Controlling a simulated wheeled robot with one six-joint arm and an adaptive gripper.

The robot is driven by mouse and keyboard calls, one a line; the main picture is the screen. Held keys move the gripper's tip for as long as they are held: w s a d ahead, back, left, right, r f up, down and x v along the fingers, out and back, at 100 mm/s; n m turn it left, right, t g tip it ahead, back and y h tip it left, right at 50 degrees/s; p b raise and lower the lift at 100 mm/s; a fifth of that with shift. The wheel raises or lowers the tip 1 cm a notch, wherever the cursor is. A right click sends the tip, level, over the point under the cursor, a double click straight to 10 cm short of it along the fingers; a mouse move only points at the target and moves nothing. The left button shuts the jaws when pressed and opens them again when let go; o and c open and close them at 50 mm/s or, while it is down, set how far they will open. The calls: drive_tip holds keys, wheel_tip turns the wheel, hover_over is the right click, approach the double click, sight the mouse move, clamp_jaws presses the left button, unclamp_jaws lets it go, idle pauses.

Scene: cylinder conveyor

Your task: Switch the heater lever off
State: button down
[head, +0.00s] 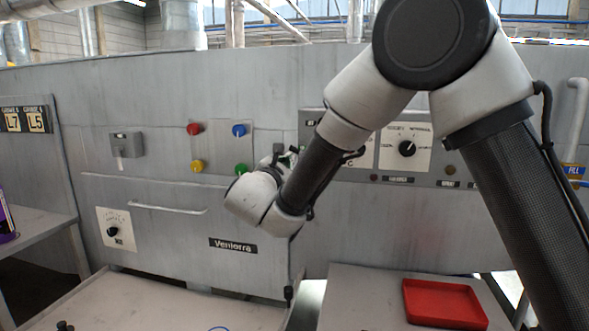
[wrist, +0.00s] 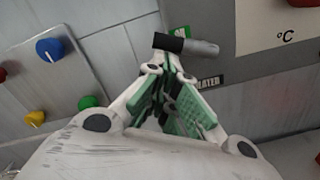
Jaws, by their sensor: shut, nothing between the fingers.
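The heater lever (wrist: 200,47) shows in the wrist view as a grey shaft with a black end, lying roughly across the picture, black end to the left. A label (wrist: 208,82) partly reading "EATER" sits below it. A small green patch shows just above the lever. My gripper (wrist: 172,70) is shut and empty, its tips just below the lever in the picture. I cannot tell whether they touch it. In the head view my gripper (head: 287,158) is close to the grey panel, partly behind my wrist, and I cannot make out the lever there.
Red, blue, yellow and green (head: 241,169) knobs sit left of my gripper. A dial (head: 407,149) is on the right panel. A handle bar (head: 168,209) juts out at lower left. A red tray (head: 444,303) lies on the right-hand table.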

sight(290, 149)
drive_tip(key=r+m, duration=0.1)
drive_tip(key=m, duration=0.1)
drive_tip(key=r+m, duration=0.1)
drive_tip(key=m, duration=0.1)
drive_tip(key=r+m, duration=0.1)
drive_tip(key=m, duration=0.1)
drive_tip(key=shift+d+r+m, duration=0.2)
drive_tip(key=shift+m, duration=0.2)
drive_tip(key=r+m, duration=0.1)
drive_tip(key=m, duration=0.1)
drive_tip(key=d+m, duration=0.1)
drive_tip(key=m, duration=0.1)
drive_tip(key=shift+s+d+r+g, duration=0.2)
drive_tip(key=shift+r+g, duration=0.1)
drive_tip(key=shift+r, duration=0.1)
drive_tip(key=shift+d+r, duration=0.1)
drive_tip(key=shift+r, duration=0.05)
